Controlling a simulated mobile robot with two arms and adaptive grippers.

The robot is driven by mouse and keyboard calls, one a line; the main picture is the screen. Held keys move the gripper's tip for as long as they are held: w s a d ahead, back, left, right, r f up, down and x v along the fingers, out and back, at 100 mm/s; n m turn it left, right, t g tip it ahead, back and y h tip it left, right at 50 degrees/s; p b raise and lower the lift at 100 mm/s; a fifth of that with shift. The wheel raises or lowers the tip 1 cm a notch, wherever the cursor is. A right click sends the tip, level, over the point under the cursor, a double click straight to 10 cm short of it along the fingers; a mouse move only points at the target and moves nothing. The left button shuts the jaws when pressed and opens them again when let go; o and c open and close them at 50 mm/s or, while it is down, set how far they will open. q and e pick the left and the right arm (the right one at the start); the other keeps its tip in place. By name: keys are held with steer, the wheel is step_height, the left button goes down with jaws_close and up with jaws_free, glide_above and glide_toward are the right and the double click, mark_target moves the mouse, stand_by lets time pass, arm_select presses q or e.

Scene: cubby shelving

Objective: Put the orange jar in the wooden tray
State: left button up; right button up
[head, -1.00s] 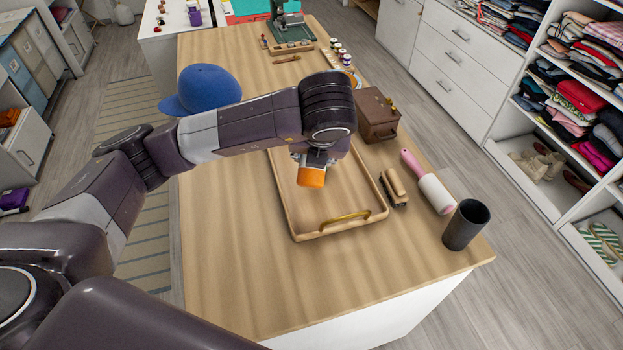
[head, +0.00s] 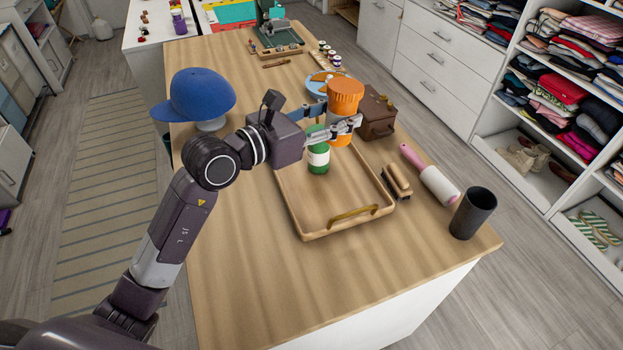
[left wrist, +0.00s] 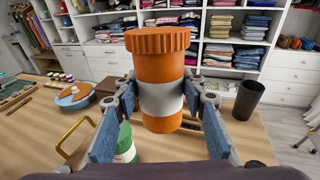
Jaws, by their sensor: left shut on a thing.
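The orange jar (head: 344,95) has a ribbed orange lid and a white band. My left gripper (head: 335,124) points to the right and is shut on its sides, holding it upright. The jar looks raised over the far end of the wooden tray (head: 325,205), but its exact height is unclear. In the left wrist view, the jar (left wrist: 161,65) stands upright between both fingers. A green jar with a white band (head: 318,158) stands at the tray's far left part, close below my gripper. My right gripper is not in view.
A brown case (head: 376,118) stands beyond the tray. A brush (head: 397,182), a lint roller (head: 437,186) and a black cup (head: 472,213) stand or lie to its right. A blue cap (head: 200,95) is at the left. The tray's near part is empty.

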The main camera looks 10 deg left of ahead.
arm_select(q)
steer(key=a+r+t, duration=0.1)
steer(key=a, duration=0.2)
steer(key=n+b, duration=0.1)
steer(key=b, duration=0.4)
glide_above(318, 197)
steer(key=shift+t, duration=0.3)
step_height(318, 197, down, 19)
steer(key=shift+w+f, duration=0.1)
steer(key=shift+f, duration=0.3)
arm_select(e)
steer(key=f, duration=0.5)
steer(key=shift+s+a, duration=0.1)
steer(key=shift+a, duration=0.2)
arm_select(q)
steer(key=shift+f, duration=0.15)
steer(key=o, duration=1.3)
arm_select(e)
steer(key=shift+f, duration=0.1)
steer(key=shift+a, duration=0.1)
